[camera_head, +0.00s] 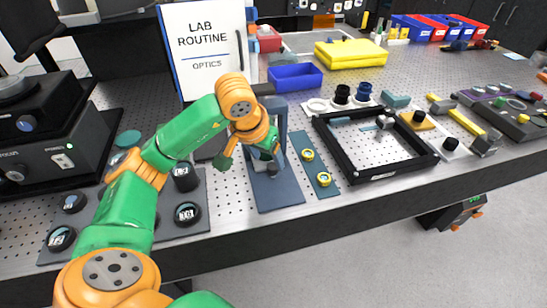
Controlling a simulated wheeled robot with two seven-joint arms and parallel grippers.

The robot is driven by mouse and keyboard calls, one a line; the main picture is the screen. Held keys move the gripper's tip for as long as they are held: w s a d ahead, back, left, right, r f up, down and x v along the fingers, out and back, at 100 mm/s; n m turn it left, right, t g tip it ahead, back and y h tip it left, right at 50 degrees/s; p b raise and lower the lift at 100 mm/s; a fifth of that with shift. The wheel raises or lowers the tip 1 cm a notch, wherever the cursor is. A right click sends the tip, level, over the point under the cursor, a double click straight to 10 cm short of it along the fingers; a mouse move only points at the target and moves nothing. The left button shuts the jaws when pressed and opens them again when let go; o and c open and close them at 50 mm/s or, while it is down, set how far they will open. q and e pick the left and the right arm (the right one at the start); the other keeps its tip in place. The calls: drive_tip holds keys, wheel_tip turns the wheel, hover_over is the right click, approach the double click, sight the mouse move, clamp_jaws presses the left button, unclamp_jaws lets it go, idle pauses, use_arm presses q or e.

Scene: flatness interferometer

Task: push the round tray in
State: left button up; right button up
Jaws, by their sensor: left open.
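I cannot clearly make out the round tray. A blue-grey upright stand (281,118) on a flat base plate (279,195) is near the middle of the bench, and a small dark part shows low on it. My green and orange left arm comes in from the left. My left gripper (248,160) is open at this stand, pointing down, with one finger left of it and the other in front of it. The gripper and wrist hide part of the stand, and I cannot tell whether they touch it. My right gripper is not in view.
A blue plate with yellow-ringed parts (323,179) lies close on the right, then a black square frame (368,178). A grey plate with black round mounts (190,215) is on the left. A lab routine board (205,75) and blue bin (295,78) stand behind.

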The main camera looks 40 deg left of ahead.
sight(272, 166)
use_arm(q)
drive_tip(key=x, duration=0.3)
drive_tip(key=shift+w+d+f, duration=0.1)
drive_tip(key=shift+d+f, duration=0.05)
drive_tip(key=shift+f, duration=0.2)
drive_tip(key=shift+w+f, duration=0.1)
drive_tip(key=shift+f, duration=0.05)
drive_tip(key=c, duration=0.8)
clamp_jaws()
